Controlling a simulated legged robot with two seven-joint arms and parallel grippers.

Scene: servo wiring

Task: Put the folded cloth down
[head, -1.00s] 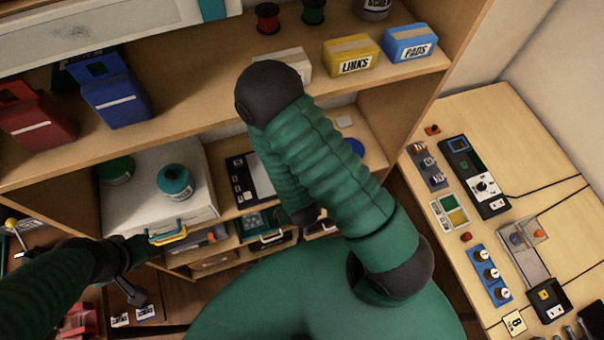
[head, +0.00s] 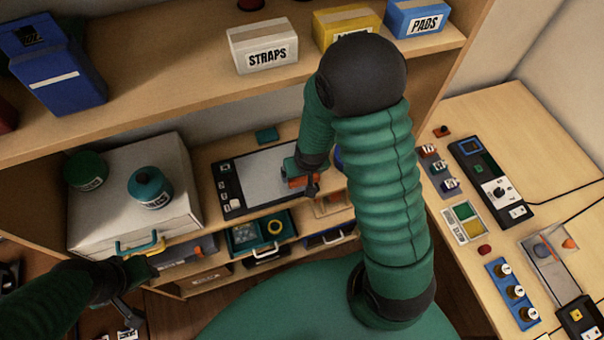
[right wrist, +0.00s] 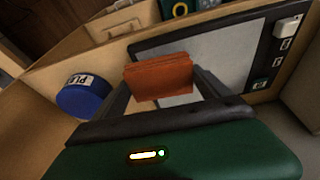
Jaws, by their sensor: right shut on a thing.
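The folded cloth is an orange-red bundle (right wrist: 159,78), held between the two fingers of my right gripper (right wrist: 160,88) in the right wrist view. In the head view the cloth (head: 298,181) shows small beside my right gripper (head: 306,186), over the right part of a grey panel on the middle shelf. I cannot tell if the cloth touches the panel. My left gripper (head: 128,312) is at the lower left, below the white case, with no object visible in it; its fingers are too small and dark to judge.
The grey panel (head: 265,175) with a dark control strip lies on the shelf. A white case (head: 120,215) with two jars stands left of it. A blue round container (right wrist: 84,97) is close to my right gripper. Drawers (head: 262,238) are below.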

